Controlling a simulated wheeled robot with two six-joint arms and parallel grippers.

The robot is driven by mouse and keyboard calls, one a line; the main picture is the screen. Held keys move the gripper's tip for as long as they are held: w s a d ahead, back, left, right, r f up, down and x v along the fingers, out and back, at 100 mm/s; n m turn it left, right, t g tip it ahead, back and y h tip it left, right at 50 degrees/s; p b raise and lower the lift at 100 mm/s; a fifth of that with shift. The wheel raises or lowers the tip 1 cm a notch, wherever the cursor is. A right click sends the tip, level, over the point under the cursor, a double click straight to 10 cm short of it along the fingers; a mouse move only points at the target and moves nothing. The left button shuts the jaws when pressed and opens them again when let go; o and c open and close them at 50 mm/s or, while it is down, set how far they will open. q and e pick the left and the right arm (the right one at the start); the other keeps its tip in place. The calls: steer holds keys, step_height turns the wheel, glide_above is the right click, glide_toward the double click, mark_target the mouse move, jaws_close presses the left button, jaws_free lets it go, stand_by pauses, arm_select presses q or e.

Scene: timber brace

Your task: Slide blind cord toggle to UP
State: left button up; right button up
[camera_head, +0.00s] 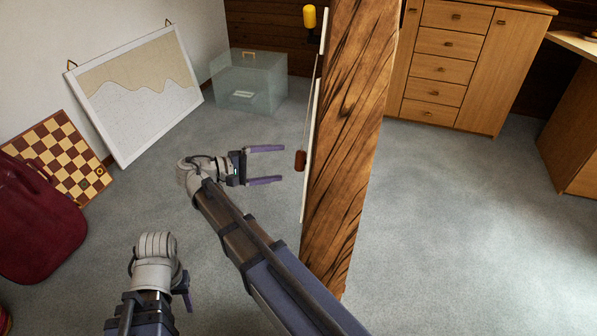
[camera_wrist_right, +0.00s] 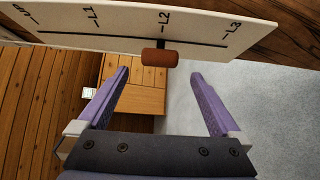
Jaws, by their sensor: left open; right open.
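The cord toggle (camera_head: 300,160) is a short red-brown cylinder on a cord along a pale scale board (camera_head: 311,150) on the timber post's left face. In the right wrist view the toggle (camera_wrist_right: 160,57) sits at the L2 mark of the board (camera_wrist_right: 120,32), between UP at the left and L3 at the right. My right gripper (camera_head: 284,164) is open and empty, its purple fingers pointing at the toggle with a gap left. In the wrist view the fingers (camera_wrist_right: 160,78) straddle it in line, apart from it. My left gripper (camera_head: 185,290) is low at left, mostly hidden by its wrist.
The timber post (camera_head: 350,130) stands in front of the right arm's side. A yellow knob (camera_head: 309,17) is near the board's top. A glass box (camera_head: 248,82), framed picture (camera_head: 140,95), chessboard (camera_head: 62,155) and red bag (camera_head: 38,220) stand left. Wooden cabinets (camera_head: 455,60) are behind.

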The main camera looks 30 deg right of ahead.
mark_target(298, 161)
steer(key=shift+b+x, duration=0.75)
steer(key=shift+x, duration=3.2)
jaws_close()
